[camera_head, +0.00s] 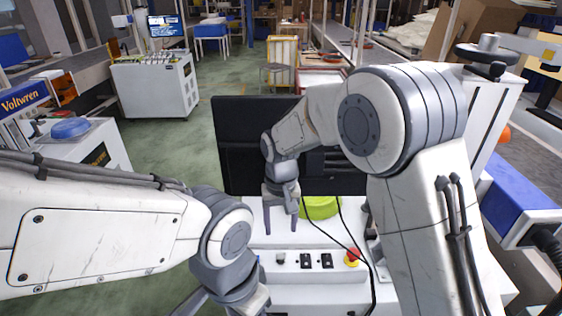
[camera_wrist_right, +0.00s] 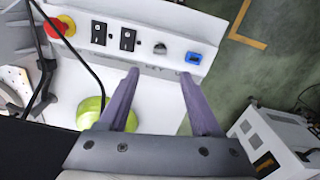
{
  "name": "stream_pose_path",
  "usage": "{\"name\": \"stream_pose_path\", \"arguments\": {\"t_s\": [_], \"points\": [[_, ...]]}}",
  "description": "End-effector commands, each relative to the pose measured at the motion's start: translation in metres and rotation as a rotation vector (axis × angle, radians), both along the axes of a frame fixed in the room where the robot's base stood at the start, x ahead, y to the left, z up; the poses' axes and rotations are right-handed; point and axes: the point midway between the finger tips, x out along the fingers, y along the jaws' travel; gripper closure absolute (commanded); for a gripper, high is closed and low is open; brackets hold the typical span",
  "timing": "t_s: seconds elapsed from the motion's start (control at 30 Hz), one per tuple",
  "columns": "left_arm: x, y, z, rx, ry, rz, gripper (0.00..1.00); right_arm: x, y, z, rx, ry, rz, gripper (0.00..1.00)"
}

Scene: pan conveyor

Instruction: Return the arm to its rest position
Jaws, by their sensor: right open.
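My right arm reaches in from the right in the head view, bent at the elbow. Its gripper (camera_head: 281,228) points down over the white worktop (camera_head: 262,239), open, with nothing between its fingers. A lime-green round object (camera_head: 321,208) is on the worktop just right of the gripper, partly hidden by it and by a cable. In the right wrist view the open, empty fingers (camera_wrist_right: 160,77) show, with the lime-green object (camera_wrist_right: 90,113) left of them, apart and partly covered. My left arm crosses the lower left; its gripper is cut off at the bottom edge, so its fingers cannot be judged.
A black screen-like panel (camera_head: 235,150) stands behind the worktop. A red emergency button (camera_head: 352,257) and black switches (camera_head: 326,261) line the front, with a black cable (camera_head: 347,254) hanging nearby. A white machine (camera_head: 155,85) stands far left; green floor (camera_head: 200,150) lies between.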

Motion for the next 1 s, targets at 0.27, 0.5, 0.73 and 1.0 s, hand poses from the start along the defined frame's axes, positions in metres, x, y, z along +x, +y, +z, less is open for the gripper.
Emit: {"name": "stream_pose_path", "arguments": {"t_s": [0.27, 0.5, 0.73, 1.0], "points": [[0.0, 0.0, 0.0, 0.0, 0.0, 0.0, 0.5, -0.067, 0.004, 0.04, 0.025, -0.01, 0.124, 0.35], [0.0, 0.0, 0.0, 0.0, 0.0, 0.0, 0.5, -0.186, -0.018, 0.069, 0.063, -0.019, 0.338, 0.35], [0.0, 0.0, 0.0, 0.0, 0.0, 0.0, 0.5, -0.251, -0.043, 0.066, 0.085, -0.022, 0.459, 0.35], [0.0, 0.0, 0.0, 0.0, 0.0, 0.0, 0.5, -0.261, -0.049, 0.063, 0.088, -0.02, 0.48, 0.35]]}}
